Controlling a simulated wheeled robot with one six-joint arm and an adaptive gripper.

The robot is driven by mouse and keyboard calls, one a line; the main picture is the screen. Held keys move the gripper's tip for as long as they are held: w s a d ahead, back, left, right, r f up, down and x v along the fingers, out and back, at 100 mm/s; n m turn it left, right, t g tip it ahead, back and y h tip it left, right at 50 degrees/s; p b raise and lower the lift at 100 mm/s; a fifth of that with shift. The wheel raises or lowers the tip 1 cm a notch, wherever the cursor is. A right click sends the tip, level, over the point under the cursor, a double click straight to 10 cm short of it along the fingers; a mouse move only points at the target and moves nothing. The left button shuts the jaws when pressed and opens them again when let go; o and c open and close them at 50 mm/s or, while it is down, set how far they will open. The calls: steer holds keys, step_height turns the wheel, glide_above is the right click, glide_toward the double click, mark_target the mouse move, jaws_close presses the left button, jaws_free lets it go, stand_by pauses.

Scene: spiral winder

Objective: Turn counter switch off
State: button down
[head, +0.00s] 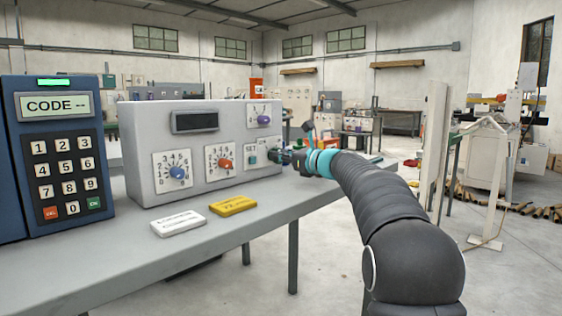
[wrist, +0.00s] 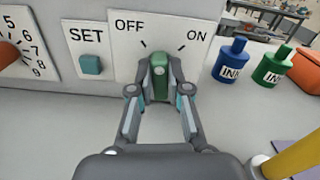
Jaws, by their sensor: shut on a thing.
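The counter switch is a green knob (wrist: 159,68) on a white plate (wrist: 125,48) marked OFF at upper left and ON at upper right. My gripper (wrist: 160,92) is shut on the knob, one finger on each side. The knob's top faces about midway between the two marks; I cannot tell its exact pointing. In the head view my gripper (head: 284,157) reaches the right end of the grey control box (head: 140,140) and hides most of the switch. A teal SET button (wrist: 91,65) sits left of the switch; the fingers are apart from it.
The box carries a blue dial (head: 177,172), an orange dial (head: 225,163) and a purple dial (head: 264,119). A blue ink bottle (wrist: 230,60) and a green ink bottle (wrist: 272,64) stand right of the switch. A keypad unit (head: 60,150) stands at left.

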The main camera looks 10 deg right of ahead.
steer(key=n+b, duration=0.2)
steer(key=n, duration=0.1)
steer(key=shift+a+f+n, duration=0.1)
steer(key=shift+f+n, duration=0.05)
steer(key=shift+n, duration=0.15)
steer(key=shift+s+n+b, duration=0.1)
steer(key=shift+n+b, duration=0.6)
steer(key=shift+n, duration=0.5)
steer(key=c, duration=1.1)
jaws_free()
steer(key=shift+a, duration=0.1)
steer(key=v, duration=1.2)
